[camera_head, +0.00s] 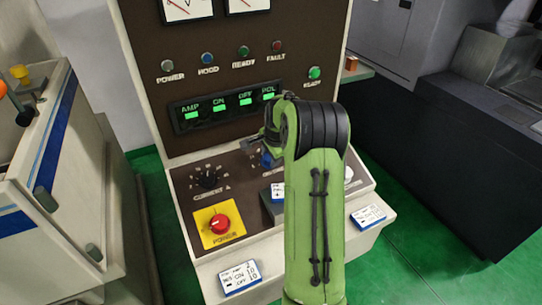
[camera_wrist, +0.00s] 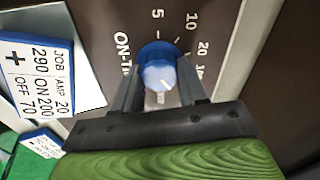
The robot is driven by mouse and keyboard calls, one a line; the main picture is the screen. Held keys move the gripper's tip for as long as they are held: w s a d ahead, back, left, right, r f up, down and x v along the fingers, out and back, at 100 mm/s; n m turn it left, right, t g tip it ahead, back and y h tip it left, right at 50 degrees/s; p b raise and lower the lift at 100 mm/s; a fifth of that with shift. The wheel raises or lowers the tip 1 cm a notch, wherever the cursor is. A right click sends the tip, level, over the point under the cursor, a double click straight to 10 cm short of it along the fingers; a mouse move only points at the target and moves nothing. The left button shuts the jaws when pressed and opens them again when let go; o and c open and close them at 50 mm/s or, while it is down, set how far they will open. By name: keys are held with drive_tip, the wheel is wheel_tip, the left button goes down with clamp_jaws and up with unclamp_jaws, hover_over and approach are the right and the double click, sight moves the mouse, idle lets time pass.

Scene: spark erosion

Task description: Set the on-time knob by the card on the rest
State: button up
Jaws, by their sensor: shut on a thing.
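The blue on-time knob (camera_wrist: 160,66) stands on the dark panel, with scale marks 5, 10, 20 and a partly hidden larger one around it. My gripper (camera_wrist: 160,82) is shut on the knob, one finger on each side. The knob has a pale pointer line, but its exact setting is unclear. In the head view the knob (camera_head: 266,160) is partly hidden by my gripper (camera_head: 262,147). The card (camera_wrist: 36,70) on the rest reads JOB 290, AMP 20, ON 200, OFF 70, and a plus sign. My arm partly covers this card (camera_head: 277,191) in the head view.
Other cards lie at the front left (camera_head: 240,278) and right (camera_head: 368,216) of the console. A red power knob (camera_head: 220,224) and black current knob (camera_head: 207,177) are left of my arm. Indicator lamps and a green-lit display (camera_head: 228,107) are above. A cabinet (camera_head: 50,190) stands left.

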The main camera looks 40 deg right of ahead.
drive_tip(key=shift+s+a+f, duration=0.15)
drive_tip(key=shift+f, duration=0.15)
drive_tip(key=o, duration=1.1)
drive_tip(key=shift+s, duration=0.1)
drive_tip(key=shift+c, duration=0.2)
drive_tip(key=shift+w, duration=0.35)
drive_tip(key=v, duration=1.5)
drive_tip(key=shift+r+p, duration=0.3)
drive_tip(key=shift+r, duration=0.15)
